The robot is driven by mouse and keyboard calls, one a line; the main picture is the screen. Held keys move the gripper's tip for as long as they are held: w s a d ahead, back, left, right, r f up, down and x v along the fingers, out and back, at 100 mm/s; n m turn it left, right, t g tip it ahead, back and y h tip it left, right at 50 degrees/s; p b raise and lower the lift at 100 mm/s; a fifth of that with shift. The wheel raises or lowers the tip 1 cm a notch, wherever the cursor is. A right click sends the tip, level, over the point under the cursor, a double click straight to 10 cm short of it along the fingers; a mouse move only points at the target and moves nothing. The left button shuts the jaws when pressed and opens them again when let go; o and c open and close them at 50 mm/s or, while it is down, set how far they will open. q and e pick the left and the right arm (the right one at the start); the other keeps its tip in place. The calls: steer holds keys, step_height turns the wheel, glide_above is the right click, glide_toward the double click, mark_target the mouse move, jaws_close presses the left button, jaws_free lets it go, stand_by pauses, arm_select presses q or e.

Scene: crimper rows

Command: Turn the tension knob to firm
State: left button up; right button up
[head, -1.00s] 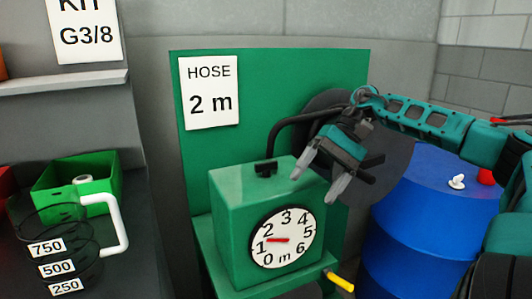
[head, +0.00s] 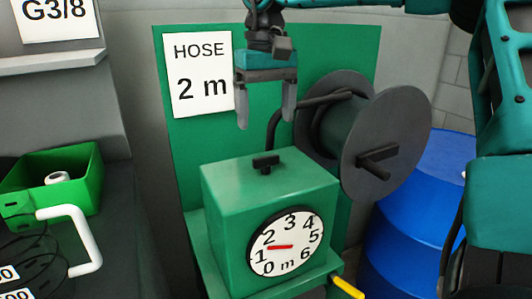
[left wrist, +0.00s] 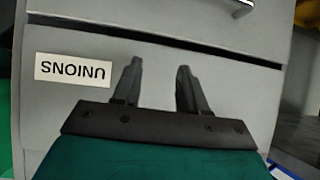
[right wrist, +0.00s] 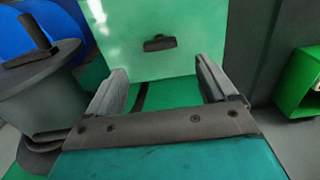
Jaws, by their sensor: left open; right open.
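A small black bar-shaped knob (head: 265,162) sits on top of the green box (head: 235,225); it also shows in the right wrist view (right wrist: 160,43). I see no firm marking by it. The box's front has a round white dial (head: 285,242) in metres, its red needle between 1 and 2. My right gripper (head: 265,119) is open and empty above the knob, fingers pointing down, apart from it. It also frames the knob from below in the right wrist view (right wrist: 161,80). My left gripper (left wrist: 158,82) is open and empty, before a grey drawer front.
A dark hose reel (head: 385,130) with a crank handle stands behind the box at right. A blue drum (head: 415,230) is beyond it. A yellow-tipped lever (head: 347,287) juts out below the box. A green bin (head: 75,180) is at left.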

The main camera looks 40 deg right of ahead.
mark_target(266, 156)
step_height(266, 156, down, 9)
steer(key=shift+r+b, duration=0.15)
steer(key=shift+b, duration=0.2)
steer(key=c, duration=1.1)
